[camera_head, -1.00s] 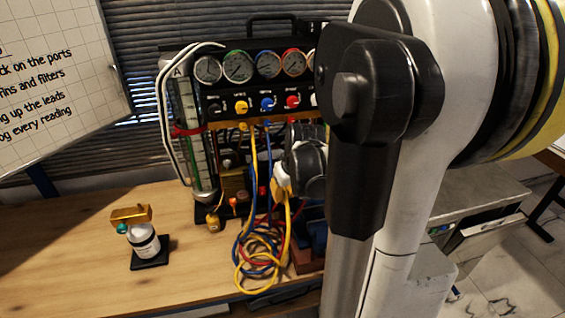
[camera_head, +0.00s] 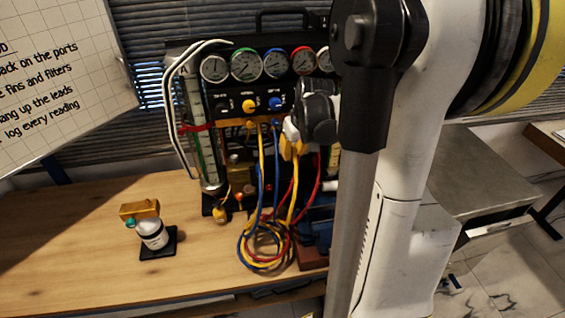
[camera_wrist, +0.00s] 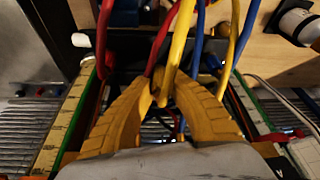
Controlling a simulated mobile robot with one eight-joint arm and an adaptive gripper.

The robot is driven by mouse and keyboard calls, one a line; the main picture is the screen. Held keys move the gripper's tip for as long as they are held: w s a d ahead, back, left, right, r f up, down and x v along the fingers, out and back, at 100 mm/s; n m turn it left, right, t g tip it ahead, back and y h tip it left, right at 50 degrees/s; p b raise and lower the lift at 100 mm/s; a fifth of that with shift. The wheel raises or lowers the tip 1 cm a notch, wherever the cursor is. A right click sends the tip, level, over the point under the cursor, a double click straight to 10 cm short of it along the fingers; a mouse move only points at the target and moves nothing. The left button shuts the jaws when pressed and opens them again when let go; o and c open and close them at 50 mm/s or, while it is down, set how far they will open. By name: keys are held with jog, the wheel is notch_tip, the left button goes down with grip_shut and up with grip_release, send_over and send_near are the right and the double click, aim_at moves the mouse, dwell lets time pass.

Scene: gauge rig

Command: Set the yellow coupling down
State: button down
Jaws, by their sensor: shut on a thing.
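My gripper (camera_wrist: 161,92) has yellow ribbed fingers, which meet on the end of a yellow lead (camera_wrist: 181,40) in the wrist view. The yellow coupling is mostly hidden between the fingertips. In the head view my gripper (camera_head: 292,150) is in front of the gauge panel (camera_head: 225,103), below its row of knobs and above the bench. The yellow lead (camera_head: 296,200) hangs from it into a tangle of yellow, blue and red leads.
The wooden bench (camera_head: 75,240) is largely clear at left. A glass column (camera_head: 196,130) stands at the panel's left. A grey cabinet (camera_head: 460,180) is at right.

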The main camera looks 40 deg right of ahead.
aim_at(290, 161)
jog(key=shift+w+a+f, duration=0.3)
jog(key=shift+w+f, duration=0.15)
jog(key=shift+w, duration=0.1)
jog(key=shift+f+b, duration=0.6)
jog(key=shift+f, duration=1.3)
jog(key=shift+f, duration=0.1)
jog(key=shift+f, duration=0.15)
jog(key=c, duration=1.5)
grip_release()
jog(key=shift+o, duration=0.2)
